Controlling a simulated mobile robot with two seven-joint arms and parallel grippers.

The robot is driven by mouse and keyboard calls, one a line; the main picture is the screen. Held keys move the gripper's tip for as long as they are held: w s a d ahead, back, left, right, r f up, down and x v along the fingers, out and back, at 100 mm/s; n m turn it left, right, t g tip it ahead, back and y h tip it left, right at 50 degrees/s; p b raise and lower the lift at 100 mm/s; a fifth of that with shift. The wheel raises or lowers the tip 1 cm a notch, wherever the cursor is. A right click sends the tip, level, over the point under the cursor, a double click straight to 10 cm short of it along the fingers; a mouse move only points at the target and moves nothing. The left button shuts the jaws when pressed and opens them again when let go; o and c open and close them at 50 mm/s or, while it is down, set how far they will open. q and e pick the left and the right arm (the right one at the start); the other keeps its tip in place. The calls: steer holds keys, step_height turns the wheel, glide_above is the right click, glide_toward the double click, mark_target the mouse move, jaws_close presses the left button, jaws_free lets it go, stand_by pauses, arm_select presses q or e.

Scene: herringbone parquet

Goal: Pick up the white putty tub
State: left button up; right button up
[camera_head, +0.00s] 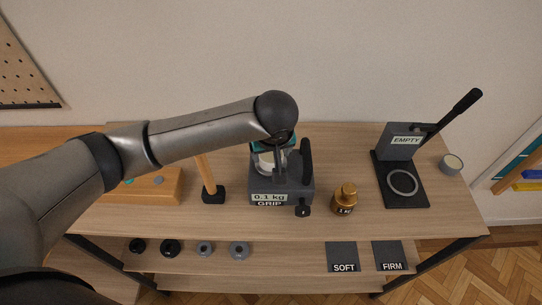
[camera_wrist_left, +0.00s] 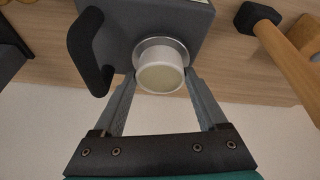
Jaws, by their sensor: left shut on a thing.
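The white putty tub (camera_wrist_left: 161,76) has a pale cream top and sits between the fingertips of my left gripper (camera_wrist_left: 160,84) in the left wrist view. My left gripper is shut on its sides. In the head view the tub (camera_head: 266,163) shows only in part behind my gripper (camera_head: 277,158), at the back of the grey grip device (camera_head: 268,187). In the wrist view the tub is in front of a round metal plate on that device; I cannot tell whether they touch. My right gripper is not in view.
A black upright handle (camera_head: 306,160) stands close beside my gripper. A mallet (camera_head: 212,193) is to the left, a brass weight (camera_head: 345,198) to the right. A lever press marked EMPTY (camera_head: 401,180) and a grey tub (camera_head: 451,164) stand farther right. Several dark rings lie on the lower shelf.

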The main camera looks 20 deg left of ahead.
arm_select(q)
steer(key=c, duration=0.6)
